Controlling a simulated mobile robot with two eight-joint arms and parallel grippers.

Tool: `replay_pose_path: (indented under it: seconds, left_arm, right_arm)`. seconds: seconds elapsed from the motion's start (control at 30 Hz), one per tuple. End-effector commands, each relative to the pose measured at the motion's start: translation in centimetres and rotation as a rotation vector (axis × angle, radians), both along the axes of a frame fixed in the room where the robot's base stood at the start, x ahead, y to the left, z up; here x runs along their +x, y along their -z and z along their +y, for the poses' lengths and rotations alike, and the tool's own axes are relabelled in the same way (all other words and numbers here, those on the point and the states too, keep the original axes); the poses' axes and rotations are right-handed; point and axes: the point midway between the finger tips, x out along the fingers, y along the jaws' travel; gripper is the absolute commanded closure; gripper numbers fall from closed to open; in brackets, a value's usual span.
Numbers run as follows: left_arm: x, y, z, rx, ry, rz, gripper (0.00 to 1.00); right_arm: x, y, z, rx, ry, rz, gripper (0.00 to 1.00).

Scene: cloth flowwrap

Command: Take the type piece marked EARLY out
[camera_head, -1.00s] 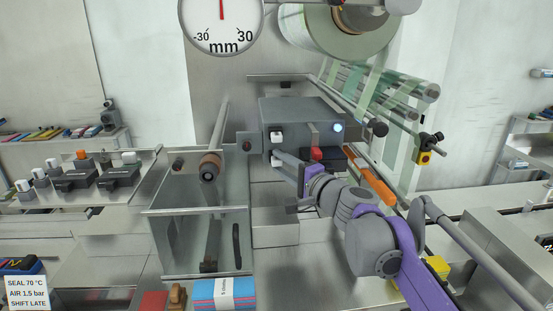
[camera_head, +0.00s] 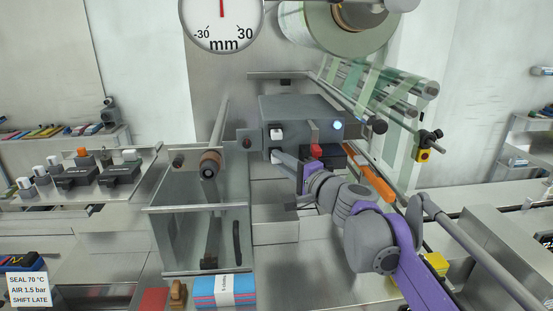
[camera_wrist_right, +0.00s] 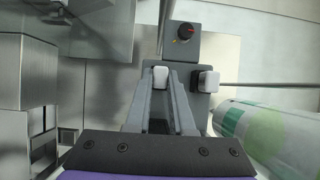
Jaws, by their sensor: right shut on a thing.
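The grey printer box (camera_head: 300,118) stands at the centre of the head view, with two white-capped pieces on its front. The upper white cap (camera_head: 277,133) stands free; it also shows in the right wrist view (camera_wrist_right: 208,81). My right gripper (camera_head: 277,157) is shut on the lower white-capped piece, at the box's front. In the right wrist view this white cap (camera_wrist_right: 160,77) sits between the fingertips of the gripper (camera_wrist_right: 162,88). I cannot read any marking on either piece, so I cannot tell which is EARLY. My left gripper is not in view.
Left is a shelf with black blocks (camera_head: 75,177) and white- and orange-capped pieces. A clear-walled guard (camera_head: 200,240) stands left of my right arm. A card (camera_head: 28,289) reads SEAL 70 °C, AIR 1.5 bar, SHIFT LATE. A film roll (camera_head: 330,30) hangs above.

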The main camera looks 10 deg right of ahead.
Motion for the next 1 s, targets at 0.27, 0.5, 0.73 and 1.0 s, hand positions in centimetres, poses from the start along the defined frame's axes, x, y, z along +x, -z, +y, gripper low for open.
replay_pose_path:
  seconds: [0.27, 0.5, 0.73, 1.0]
  left_arm:
    - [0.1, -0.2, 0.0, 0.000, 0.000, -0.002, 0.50]
    - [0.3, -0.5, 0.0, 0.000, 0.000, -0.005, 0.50]
    - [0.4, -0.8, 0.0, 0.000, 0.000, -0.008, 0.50]
    - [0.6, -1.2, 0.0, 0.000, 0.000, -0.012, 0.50]
  right_arm:
    - [-0.9, -0.1, 0.0, 0.000, 0.000, 0.000, 1.00]
    - [-2.1, -0.1, 0.0, 0.000, 0.000, -0.001, 1.00]
    - [-3.3, -0.1, 0.0, 0.000, 0.000, -0.001, 1.00]
    - [-4.6, -0.1, 0.0, 0.000, 0.000, -0.001, 1.00]
